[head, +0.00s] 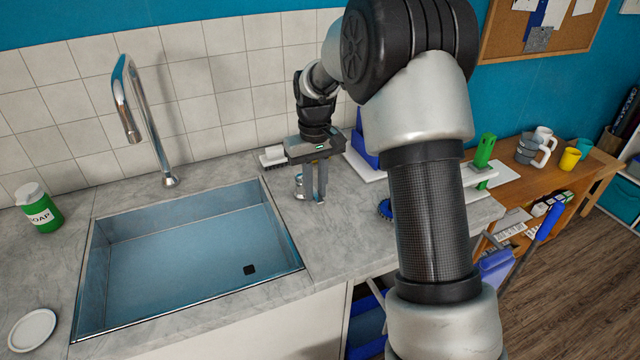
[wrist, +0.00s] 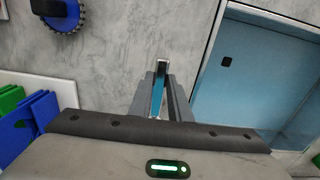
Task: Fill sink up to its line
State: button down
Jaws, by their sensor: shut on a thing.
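The rectangular metal sink (head: 132,231) is set into the grey counter at left. Its lower part looks even blue, and a small dark square shows there; I cannot make out the fill line or tell the water level surely. The tall chrome faucet (head: 126,97) arches over the sink's back edge, with no stream visible at its spout. My gripper (head: 312,192) points down over the counter just right of the sink. In the wrist view its fingers (wrist: 160,100) are shut on a small upright metal handle with a blue stripe (wrist: 158,88). Its base is hidden.
A green soap jar (head: 39,208) stands left of the sink and a white round dish (head: 32,330) lies nearer. A blue toothed wheel (head: 385,208) lies to the right. A wooden bench (head: 590,172) holds mugs and a yellow cup (head: 569,160).

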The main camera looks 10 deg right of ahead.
jog(key=shift+a+m, duration=0.15)
jog(key=shift+m, duration=0.15)
jog(key=c, duration=1.6)
grip_release()
jog(key=shift+c, duration=0.2)
notch_tip(320, 180, up, 18)
jog(key=p, duration=0.2)
jog(key=shift+f, duration=0.25)
